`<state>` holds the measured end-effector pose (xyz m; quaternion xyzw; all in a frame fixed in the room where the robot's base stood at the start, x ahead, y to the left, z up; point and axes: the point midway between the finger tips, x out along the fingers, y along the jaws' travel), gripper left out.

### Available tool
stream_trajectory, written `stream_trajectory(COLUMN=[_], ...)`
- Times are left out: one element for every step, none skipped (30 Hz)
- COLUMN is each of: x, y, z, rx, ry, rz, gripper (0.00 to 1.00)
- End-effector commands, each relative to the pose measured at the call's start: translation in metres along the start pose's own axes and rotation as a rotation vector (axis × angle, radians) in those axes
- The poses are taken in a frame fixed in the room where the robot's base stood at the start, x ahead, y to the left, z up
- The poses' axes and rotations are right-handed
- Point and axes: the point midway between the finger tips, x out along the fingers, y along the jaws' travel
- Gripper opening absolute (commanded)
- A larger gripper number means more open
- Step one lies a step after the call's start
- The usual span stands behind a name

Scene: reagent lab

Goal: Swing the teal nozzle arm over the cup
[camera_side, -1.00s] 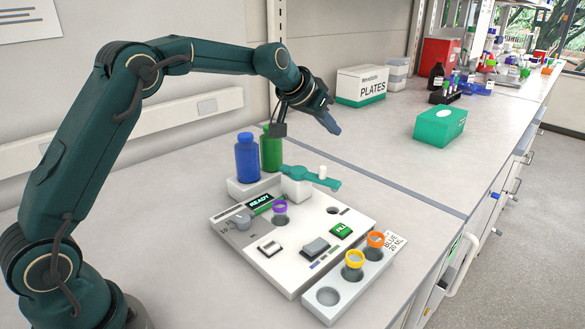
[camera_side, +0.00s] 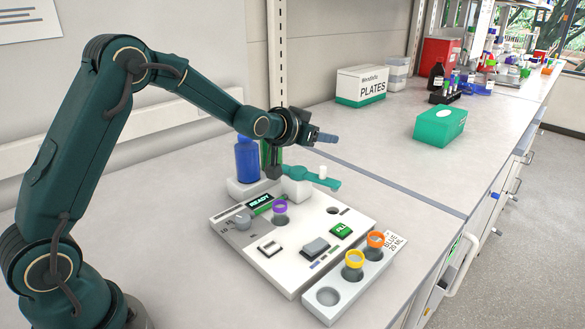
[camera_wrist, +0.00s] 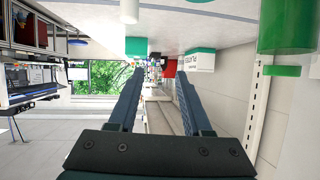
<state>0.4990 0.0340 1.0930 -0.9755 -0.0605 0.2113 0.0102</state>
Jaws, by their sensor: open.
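The teal nozzle arm (camera_side: 320,179) extends to the right from a white block at the back of the dispenser panel, with a white knob (camera_side: 323,171) standing on it. A white cylinder at the top edge of the wrist view (camera_wrist: 129,10) looks like that knob. A purple-rimmed cup (camera_side: 280,208) sits in the panel, in front and left of the nozzle arm, which is not over it. My gripper (camera_side: 333,139) points right, above and behind the nozzle arm, apart from the knob. In the wrist view its fingers (camera_wrist: 158,82) are spread with nothing between them.
Blue (camera_side: 247,159) and green (camera_side: 271,155) bottles stand behind the panel (camera_side: 262,262), the green one partly hidden by my wrist. A rack (camera_side: 352,290) holds yellow and orange-rimmed cups. A teal box (camera_side: 440,125) and a PLATES box (camera_side: 362,86) stand further back. The counter between is clear.

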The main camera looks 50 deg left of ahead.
Motion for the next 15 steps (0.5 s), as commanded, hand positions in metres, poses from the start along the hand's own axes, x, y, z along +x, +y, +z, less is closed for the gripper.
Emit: stream_trajectory(x=[-0.007,-0.011,-0.018,-0.022,-0.026,-0.032,-0.036,-0.039,-0.043,-0.046,-0.048,-0.050,-0.050,-0.050,-0.049], y=[0.004,0.006,0.010,0.013,0.015,0.019,0.021,0.023,0.025,0.026,0.027,0.027,0.027,0.027,0.027], z=[0.013,0.018,0.026,0.030,0.035,0.041,0.045,0.049,0.054,0.057,0.060,0.064,0.066,0.067,0.068], rx=[0.002,0.002,0.002,0.002,0.001,-0.001,-0.001,-0.002,0.000,0.001,0.002,0.003,0.004,0.004,0.003], ry=[0.017,0.030,0.044,0.054,0.059,0.064,0.065,0.064,0.062,0.058,0.052,0.043,0.036,0.032,0.032], rz=[0.017,0.029,0.046,0.059,0.072,0.087,0.097,0.106,0.115,0.121,0.124,0.126,0.127,0.127,0.126], gripper=[0.49,0.49,0.49,0.49,0.49,0.49,0.49,0.49,0.49,0.49,0.49,0.49,0.49,0.49,0.49])
